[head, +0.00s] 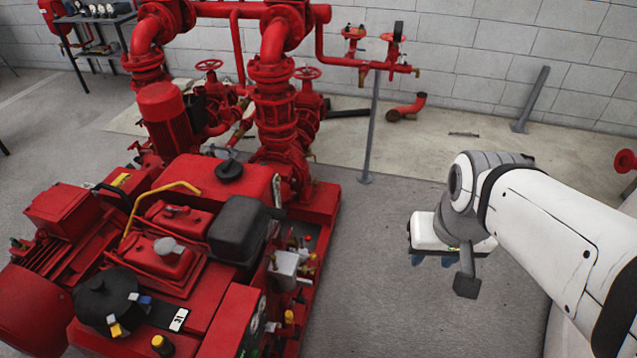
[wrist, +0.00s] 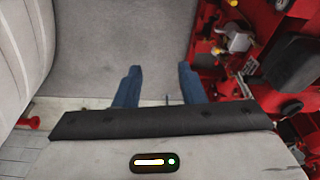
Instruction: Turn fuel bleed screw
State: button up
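The fuel bleed screw is too small to pick out in either view. The red engine (head: 230,190) stands at the left in the head view. On its right side is a grey block-like part (head: 285,268) among small fittings, with a yellow cap (head: 289,317) below it. In the wrist view the engine side shows at the right edge, with a grey part (wrist: 240,42) on it. My gripper (head: 446,262) hangs over the floor to the right of the engine, apart from it. Its two blue fingers (wrist: 160,75) are spread, with only floor visible between them.
Red pipes and valves (head: 275,100) rise behind the engine. A grey post (head: 374,125) stands on the floor behind my gripper. A loose red elbow pipe (head: 408,107) lies near the wall. Grey floor (head: 365,260) between engine and gripper is clear.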

jog(key=shift+o, duration=0.7)
jog(key=shift+f, duration=0.15)
jog(key=shift+o, duration=0.4)
jog(key=w+a+f+m+g+y+b, duration=0.1)
jog(key=a+f+m+g+y+b, duration=0.2)
jog(key=f+b, duration=0.3)
notch_tip(320, 180, down, 4)
jog(key=shift+a+r+m, duration=0.15)
jog(key=shift+a+m, duration=0.5)
jog(key=shift+m, duration=0.25)
jog(key=m+t+y+b, duration=0.3)
jog(key=m+y+b, duration=1.4)
jog(key=m, duration=0.9)
send_near(304, 270)
jog(key=a+h+b, duration=0.1)
jog(key=h+b, duration=0.1)
jog(key=a, duration=0.2)
jog(key=w+a+b, duration=0.1)
jog(key=a, duration=0.4)
jog(key=shift+w+a+r, duration=0.25)
jog(key=shift+w+r, duration=0.05)
jog(key=shift+w, duration=0.1)
jog(key=shift+c, duration=0.5)
jog(key=c, duration=0.9)
